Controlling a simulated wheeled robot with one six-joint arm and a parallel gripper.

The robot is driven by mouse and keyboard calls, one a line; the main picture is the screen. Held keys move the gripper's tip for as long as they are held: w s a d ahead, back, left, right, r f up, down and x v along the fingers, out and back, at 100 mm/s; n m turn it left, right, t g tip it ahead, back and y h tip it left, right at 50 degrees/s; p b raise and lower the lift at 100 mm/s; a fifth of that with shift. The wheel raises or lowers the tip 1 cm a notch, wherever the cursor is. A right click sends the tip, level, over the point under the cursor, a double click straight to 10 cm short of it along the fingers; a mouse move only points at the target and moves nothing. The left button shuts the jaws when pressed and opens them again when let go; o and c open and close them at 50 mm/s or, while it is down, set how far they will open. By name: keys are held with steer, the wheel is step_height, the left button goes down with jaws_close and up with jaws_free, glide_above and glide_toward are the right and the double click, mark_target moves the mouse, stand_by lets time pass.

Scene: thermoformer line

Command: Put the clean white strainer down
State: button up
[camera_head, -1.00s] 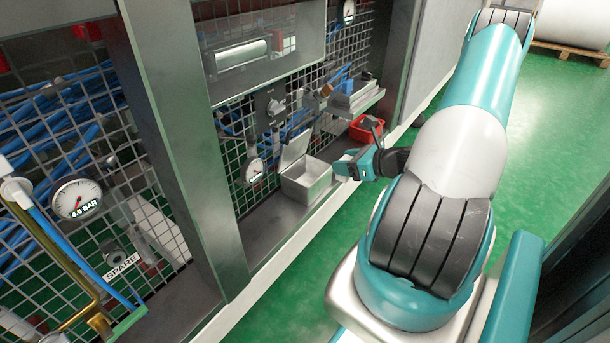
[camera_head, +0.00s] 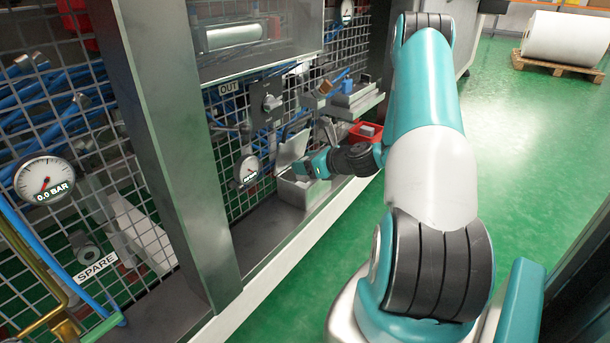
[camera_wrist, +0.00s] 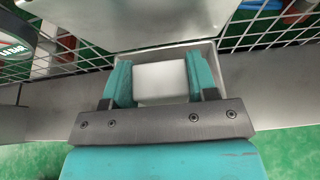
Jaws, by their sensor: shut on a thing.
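The white strainer (camera_wrist: 161,82) shows in the wrist view as a plain white block between the two teal fingers of my gripper (camera_wrist: 160,84). The gripper is shut on it. Behind and around it is an open grey metal box (camera_wrist: 208,52) with its lid (camera_wrist: 130,22) raised. The strainer appears over the box opening; I cannot tell whether it touches the box floor. In the head view my gripper (camera_head: 306,168) is at the box (camera_head: 293,190), under the raised lid (camera_head: 293,148), and hides most of the opening. The strainer is hardly visible there.
The box stands on a grey ledge (camera_head: 262,232) before a wire mesh guard (camera_head: 225,150). A pressure gauge (camera_head: 247,170) hangs left of it. A red bin (camera_head: 364,132) is behind right. A steel post (camera_head: 185,150) stands at left. Green floor (camera_head: 520,130) lies open at right.

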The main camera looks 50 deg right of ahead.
step_height(320, 180, down, 2)
steer(key=shift+f+b, duration=0.15)
steer(key=shift+b, duration=0.4)
steer(key=shift+w, duration=0.2)
steer(key=shift+s+f, duration=0.1)
steer(key=shift+f, duration=0.45)
steer(key=o, duration=0.9)
steer(key=shift+f, duration=0.1)
steer(key=shift+r, duration=0.2)
steer(key=shift+w+r+p+v, duration=0.15)
steer(key=shift+p+v, duration=0.75)
steer(key=shift+v, duration=1.15)
steer(key=shift+r+p+v, duration=0.2)
steer(key=shift+p+v, duration=0.7)
steer(key=shift+v, duration=1.15)
steer(key=shift+w+r+p+v, duration=0.15)
steer(key=shift+p+v, duration=0.75)
steer(key=shift+v, duration=1.15)
